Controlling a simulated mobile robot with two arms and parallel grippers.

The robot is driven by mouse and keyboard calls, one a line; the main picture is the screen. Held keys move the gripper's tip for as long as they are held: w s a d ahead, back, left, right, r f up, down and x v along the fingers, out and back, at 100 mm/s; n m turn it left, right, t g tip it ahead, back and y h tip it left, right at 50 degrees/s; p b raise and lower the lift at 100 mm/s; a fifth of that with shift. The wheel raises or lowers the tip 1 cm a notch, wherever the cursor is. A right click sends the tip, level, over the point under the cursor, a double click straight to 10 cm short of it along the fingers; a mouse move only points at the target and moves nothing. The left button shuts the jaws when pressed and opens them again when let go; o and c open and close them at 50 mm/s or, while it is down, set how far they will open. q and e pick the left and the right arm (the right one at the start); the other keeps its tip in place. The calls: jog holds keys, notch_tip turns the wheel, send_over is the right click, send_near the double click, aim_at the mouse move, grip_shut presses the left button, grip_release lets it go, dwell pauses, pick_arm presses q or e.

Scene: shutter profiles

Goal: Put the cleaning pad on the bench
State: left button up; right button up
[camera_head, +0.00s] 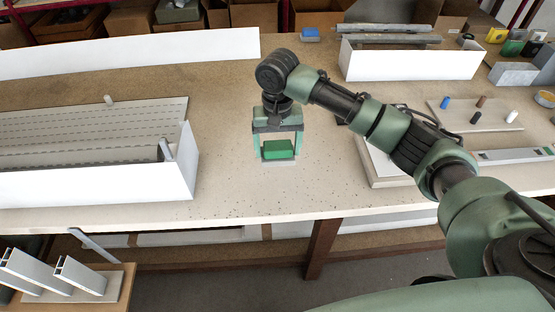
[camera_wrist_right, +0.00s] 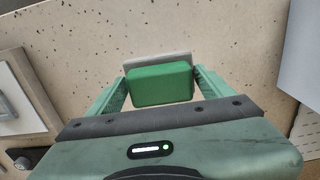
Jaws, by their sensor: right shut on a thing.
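The cleaning pad (camera_head: 278,150) is a green block with a grey layer beneath it. My right gripper (camera_head: 279,154) is shut on the pad over the bench (camera_head: 240,190), a speckled light worktop. In the right wrist view the pad (camera_wrist_right: 160,86) sits between the two green fingers of the gripper (camera_wrist_right: 160,90), its grey edge showing on the far side. The pad is at or just above the bench surface; I cannot tell whether it touches. My left gripper is not in view.
A white-walled tray with slatted panels (camera_head: 175,178) stands to the left. A white box (camera_head: 410,62) holds grey profiles at the back right. A board with small coloured pegs (camera_head: 470,120) lies on the right. The bench around the pad is clear, with its front edge (camera_head: 260,222) close by.

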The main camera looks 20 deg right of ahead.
aim_at(278, 146)
jog(key=shift+f+p, duration=0.3)
jog(key=shift+f, duration=2.75)
jog(key=o, duration=1.3)
jog(key=shift+f, duration=0.15)
notch_tip(278, 146, up, 12)
jog(key=shift+r+b, duration=0.2)
jog(key=shift+b, duration=0.55)
